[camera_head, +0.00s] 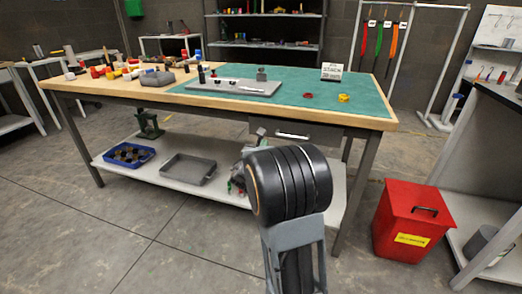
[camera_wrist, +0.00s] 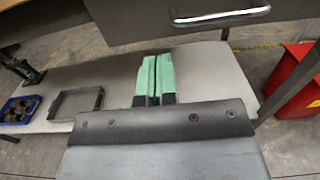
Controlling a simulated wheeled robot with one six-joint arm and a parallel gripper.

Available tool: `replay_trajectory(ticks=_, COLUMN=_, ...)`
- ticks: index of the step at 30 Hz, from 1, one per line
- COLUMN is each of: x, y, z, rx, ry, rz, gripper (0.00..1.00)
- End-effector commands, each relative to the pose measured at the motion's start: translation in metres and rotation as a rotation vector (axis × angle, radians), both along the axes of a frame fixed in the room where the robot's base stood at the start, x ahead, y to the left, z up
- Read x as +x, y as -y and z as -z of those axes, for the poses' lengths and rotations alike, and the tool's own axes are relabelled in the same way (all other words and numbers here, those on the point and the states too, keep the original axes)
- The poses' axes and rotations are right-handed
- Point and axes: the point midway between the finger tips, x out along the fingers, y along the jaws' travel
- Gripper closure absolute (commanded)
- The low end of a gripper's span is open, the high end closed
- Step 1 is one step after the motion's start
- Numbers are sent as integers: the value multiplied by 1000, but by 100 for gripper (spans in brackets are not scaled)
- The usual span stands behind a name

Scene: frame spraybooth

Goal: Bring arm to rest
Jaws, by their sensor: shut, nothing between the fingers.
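My arm stands in the lower middle of the head view, in front of the workbench (camera_head: 130,84); its end is hidden behind my own arm link there. In the wrist view my gripper (camera_wrist: 155,75) shows two green fingers pressed together with nothing between them. The fingers point toward the bench's lower shelf (camera_wrist: 205,70), below a drawer with a metal handle (camera_wrist: 220,15). I see nothing touching the fingers.
A grey tray (camera_head: 188,169) and a blue bin (camera_head: 129,155) sit on the lower shelf. A red lidded bin (camera_head: 410,222) stands right of the bench. Small items lie on the green mat (camera_head: 372,103). The floor at the left front is clear.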

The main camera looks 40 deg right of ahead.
Motion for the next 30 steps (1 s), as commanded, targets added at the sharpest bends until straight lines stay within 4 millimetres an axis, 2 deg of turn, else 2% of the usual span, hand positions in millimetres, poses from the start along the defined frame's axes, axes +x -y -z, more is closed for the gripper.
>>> replay_trajectory(ticks=6, x=-15, y=-21, z=0, rx=1, ry=-1, rz=0, gripper=100)
replay_trajectory(ticks=13, x=-21, y=-27, z=1, rx=1, ry=-1, rz=1, gripper=100)
replay_trajectory(ticks=16, x=-24, y=-27, z=-7, rx=21, ry=15, rz=16, gripper=100)
replay_trajectory(ticks=20, x=-43, y=-29, z=-42, rx=132, ry=97, rz=100, gripper=100)
replay_trajectory(ticks=23, x=-70, y=-34, z=-80, rx=301, ry=218, rz=218, gripper=100)
replay_trajectory(ticks=26, x=-103, y=-48, z=-115, rx=524, ry=366, rz=366, gripper=100)
replay_trajectory(ticks=30, x=-146, y=-81, z=-153, rx=853, ry=570, rz=579, gripper=100)
